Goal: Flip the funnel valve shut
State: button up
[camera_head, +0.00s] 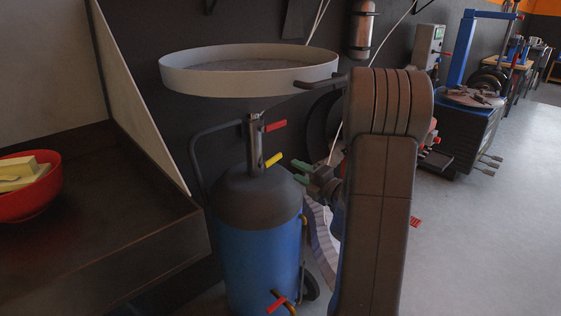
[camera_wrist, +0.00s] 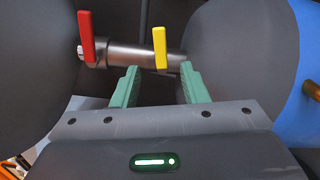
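The funnel (camera_head: 245,75) is a wide, shallow white-rimmed pan above a blue and dark drain tank (camera_head: 258,245). A grey pipe (camera_head: 255,145) joins them and carries a red lever (camera_head: 275,126) nearer the funnel and a yellow lever (camera_head: 274,160) nearer the tank. The wrist view is turned: the red lever (camera_wrist: 86,36) shows left and the yellow lever (camera_wrist: 160,47) in the middle. My gripper (camera_wrist: 160,78) is open and empty, its green fingertips on either side below the yellow lever. In the head view my gripper (camera_head: 299,172) is just right of the pipe.
A dark bench (camera_head: 100,215) with a red bowl (camera_head: 40,190) of yellow blocks stands at left. A dark tubular handle (camera_head: 200,160) rises beside the tank. Another red lever (camera_head: 276,304) is low on the tank. Machines line the wall at right, beside open floor (camera_head: 500,240).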

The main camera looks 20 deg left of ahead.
aim_at(276, 159)
jog(key=x, duration=0.9)
jog(key=shift+w+a, duration=0.1)
jog(key=shift+a, duration=0.1)
grip_shut()
